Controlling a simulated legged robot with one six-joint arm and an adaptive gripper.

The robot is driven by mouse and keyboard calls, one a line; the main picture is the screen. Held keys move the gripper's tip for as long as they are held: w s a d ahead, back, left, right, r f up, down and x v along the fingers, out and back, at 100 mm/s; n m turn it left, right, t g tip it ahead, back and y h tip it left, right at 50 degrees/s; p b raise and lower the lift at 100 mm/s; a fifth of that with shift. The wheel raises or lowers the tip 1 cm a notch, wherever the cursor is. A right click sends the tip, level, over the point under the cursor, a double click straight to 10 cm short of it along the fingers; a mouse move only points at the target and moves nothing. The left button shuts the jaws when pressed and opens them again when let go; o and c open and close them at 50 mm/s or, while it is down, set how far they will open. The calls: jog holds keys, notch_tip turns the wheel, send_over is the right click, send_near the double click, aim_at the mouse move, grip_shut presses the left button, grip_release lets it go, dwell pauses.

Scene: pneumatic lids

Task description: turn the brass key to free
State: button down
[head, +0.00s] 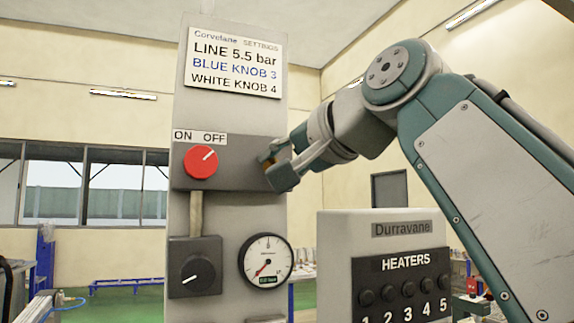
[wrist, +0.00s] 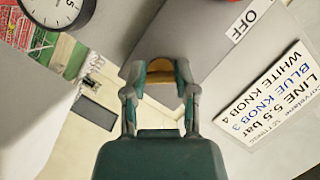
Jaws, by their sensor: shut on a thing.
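The brass key (wrist: 160,67) shows as a small brass-orange piece between my fingertips in the wrist view. In the head view only a bit of it (head: 266,157) shows at the right side of the grey panel (head: 228,212). My gripper (head: 276,166) is at that side and shut on the key; its fingers (wrist: 160,78) stand on either side of it in the wrist view. The fingers hide most of the key, so I cannot tell which way it is turned. No free marking is readable.
A red knob (head: 201,161) under ON and OFF labels has its pointer toward OFF. Below are a black knob (head: 195,268) and a round gauge (head: 266,261) with its needle low left. A heaters box (head: 384,228) with numbered knobs stands right, below my arm.

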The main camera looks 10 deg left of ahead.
jog(key=shift+w+a+f+n, duration=0.1)
jog(key=shift+f+n, duration=0.15)
jog(key=shift+n, duration=0.15)
jog(key=shift+h, duration=0.3)
jog(key=shift+c, duration=2)
grip_release()
jog(key=shift+r, duration=0.1)
jog(key=v, duration=1.2)
